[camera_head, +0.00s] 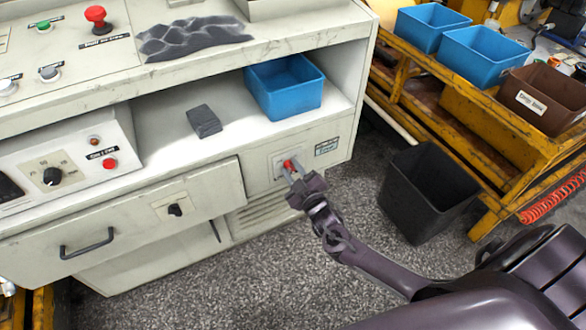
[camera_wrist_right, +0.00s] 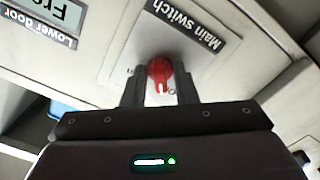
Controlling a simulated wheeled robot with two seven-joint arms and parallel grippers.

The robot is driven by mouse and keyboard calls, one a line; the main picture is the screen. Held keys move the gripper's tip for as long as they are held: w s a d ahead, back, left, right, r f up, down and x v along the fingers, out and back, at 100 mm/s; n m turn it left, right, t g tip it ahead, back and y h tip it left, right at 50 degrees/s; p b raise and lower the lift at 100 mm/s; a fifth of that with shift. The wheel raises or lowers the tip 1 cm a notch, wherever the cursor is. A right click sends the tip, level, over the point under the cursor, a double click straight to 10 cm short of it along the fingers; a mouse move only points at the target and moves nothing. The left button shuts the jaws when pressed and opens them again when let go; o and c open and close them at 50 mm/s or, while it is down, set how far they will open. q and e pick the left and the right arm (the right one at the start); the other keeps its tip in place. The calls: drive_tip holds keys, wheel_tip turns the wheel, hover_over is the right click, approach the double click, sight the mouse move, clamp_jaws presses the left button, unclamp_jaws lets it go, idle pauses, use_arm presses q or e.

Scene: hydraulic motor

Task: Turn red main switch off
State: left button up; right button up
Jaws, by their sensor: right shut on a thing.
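The red main switch (camera_head: 288,164) is a small red knob on the front panel of the white cabinet, low and right of centre in the head view. In the right wrist view the red knob (camera_wrist_right: 160,72) sits beside a dark label reading "Main switch" (camera_wrist_right: 188,22), which appears upside down. My right gripper (camera_head: 292,172) is at the knob, with its two fingers (camera_wrist_right: 161,88) on either side of it, shut on it. The fingers partly hide the knob in the head view. My left gripper is not in view.
A blue bin (camera_head: 284,88) stands on the cabinet shelf above the switch, with a dark grey block (camera_head: 203,121) to its left. A black waste bin (camera_head: 428,190) stands on the floor at right, beside a yellow rack (camera_head: 490,140). A drawer handle (camera_head: 88,243) sticks out at left.

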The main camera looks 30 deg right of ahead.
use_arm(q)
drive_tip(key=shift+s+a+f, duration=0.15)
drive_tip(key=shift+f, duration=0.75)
use_arm(e)
drive_tip(key=shift+n, duration=0.9)
drive_tip(key=o, duration=0.7)
